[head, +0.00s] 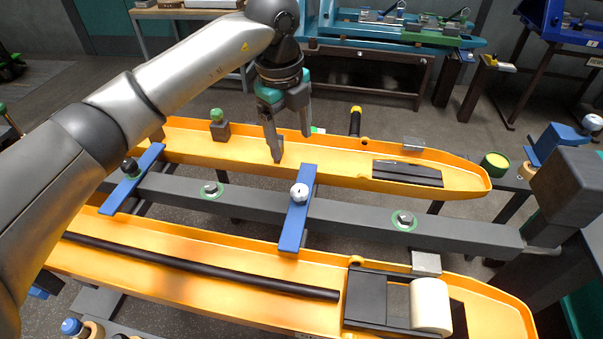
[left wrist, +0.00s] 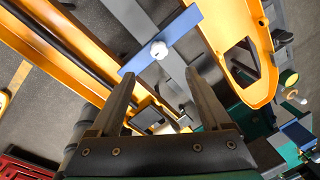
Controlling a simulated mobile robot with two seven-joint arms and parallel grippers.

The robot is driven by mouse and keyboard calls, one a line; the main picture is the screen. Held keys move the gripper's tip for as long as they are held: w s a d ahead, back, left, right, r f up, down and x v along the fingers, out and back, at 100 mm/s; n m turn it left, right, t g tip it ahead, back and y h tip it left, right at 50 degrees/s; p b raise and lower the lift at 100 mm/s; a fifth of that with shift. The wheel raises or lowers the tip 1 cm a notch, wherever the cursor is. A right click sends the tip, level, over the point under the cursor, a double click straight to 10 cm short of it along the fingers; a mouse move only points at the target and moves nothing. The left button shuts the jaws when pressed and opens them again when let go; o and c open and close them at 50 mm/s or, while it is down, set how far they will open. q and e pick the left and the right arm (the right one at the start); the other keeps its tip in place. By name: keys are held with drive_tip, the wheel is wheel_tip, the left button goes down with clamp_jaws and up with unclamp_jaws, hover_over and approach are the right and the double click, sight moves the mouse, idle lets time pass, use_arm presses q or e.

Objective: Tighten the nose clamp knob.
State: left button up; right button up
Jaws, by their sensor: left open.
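A white knob (head: 300,192) with a dark mark on top sits on a blue clamp bar (head: 293,226) that lies across the grey beam. This clamp is nearer the rounded right ends of the yellow frames than the other one. The knob also shows in the left wrist view (left wrist: 159,50), beyond the fingertips. My left gripper (head: 290,142) points down over the far yellow frame, behind the knob in the head view. Its fingers (left wrist: 161,76) are apart with nothing between them, and they do not touch the knob. My right gripper is out of view.
A second blue bar (head: 117,194) with a black knob (head: 130,167) crosses the beam (head: 355,212) at left. Yellow frames (head: 200,252) lie along both sides of the beam. A green-topped post (head: 217,116) and a yellow-black handle (head: 355,121) stand near the far frame.

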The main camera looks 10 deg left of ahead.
use_arm(q)
approach(298, 188)
drive_tip(key=f, duration=0.3)
drive_tip(key=f+b, duration=0.1)
drive_tip(key=f, duration=0.2)
drive_tip(key=w+f, duration=0.1)
drive_tip(key=f, duration=0.2)
drive_tip(key=shift+d+f+b, duration=0.2)
drive_tip(key=shift+d+b, duration=0.1)
drive_tip(key=shift+b, duration=0.1)
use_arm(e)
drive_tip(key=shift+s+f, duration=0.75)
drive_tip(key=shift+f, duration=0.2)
use_arm(q)
clamp_jaws()
